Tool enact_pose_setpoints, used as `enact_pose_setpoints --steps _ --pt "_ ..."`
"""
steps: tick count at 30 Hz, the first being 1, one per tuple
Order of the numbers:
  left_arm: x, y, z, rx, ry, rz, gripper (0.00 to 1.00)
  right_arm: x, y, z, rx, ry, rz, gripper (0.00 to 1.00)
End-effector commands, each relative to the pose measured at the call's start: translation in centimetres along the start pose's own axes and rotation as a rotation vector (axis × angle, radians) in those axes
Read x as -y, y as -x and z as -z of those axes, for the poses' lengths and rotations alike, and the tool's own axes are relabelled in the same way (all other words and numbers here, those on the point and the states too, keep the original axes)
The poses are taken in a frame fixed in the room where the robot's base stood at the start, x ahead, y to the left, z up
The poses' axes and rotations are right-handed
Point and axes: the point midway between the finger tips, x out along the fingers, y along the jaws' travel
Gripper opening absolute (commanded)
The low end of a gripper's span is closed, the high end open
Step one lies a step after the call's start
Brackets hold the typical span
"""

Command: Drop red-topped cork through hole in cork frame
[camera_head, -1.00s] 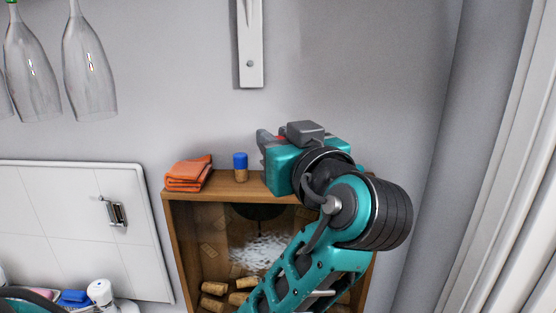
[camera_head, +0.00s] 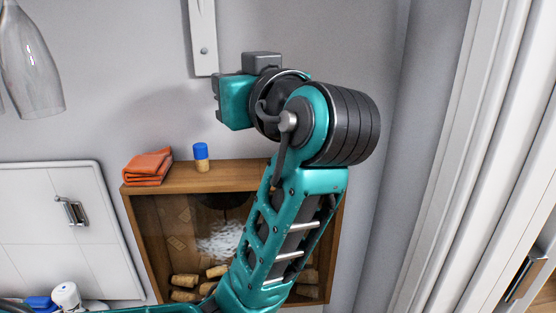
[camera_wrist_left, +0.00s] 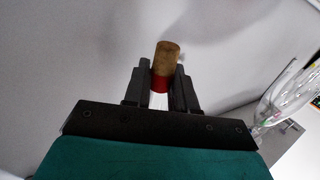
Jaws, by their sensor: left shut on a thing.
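The cork frame (camera_head: 140,240) is a wooden box with a clear front against the wall, with several loose corks in its bottom. I cannot make out the hole in its top. My left gripper (camera_head: 217,98) is raised above the frame top, clear of it, near the wall. In the left wrist view the gripper (camera_wrist_left: 162,80) is shut on the red-topped cork (camera_wrist_left: 167,56). Its red end sits between the fingers and its bare cork end points outward. In the head view the cork is hidden by the gripper. My right gripper is not in view.
A blue-topped cork (camera_head: 201,157) stands upright on the frame top, beside a folded orange cloth (camera_head: 149,166) at its left end. Hanging glasses (camera_head: 30,65) are at upper left, and a wall bracket (camera_head: 203,40) is just above the gripper. White door trim (camera_head: 445,150) stands at right.

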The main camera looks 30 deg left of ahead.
Motion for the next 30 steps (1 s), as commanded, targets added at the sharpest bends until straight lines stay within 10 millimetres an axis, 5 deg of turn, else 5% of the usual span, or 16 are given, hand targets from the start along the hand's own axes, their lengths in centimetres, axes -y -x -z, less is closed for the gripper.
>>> enact_pose_setpoints --steps 12,30 --pt "-6.0 1.6 -6.0 0.006 -0.008 0.068 0.16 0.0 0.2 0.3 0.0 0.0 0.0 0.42" --pt "-6.5 1.8 -6.5 -0.001 -0.003 0.071 0.16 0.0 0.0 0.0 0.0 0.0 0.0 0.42"
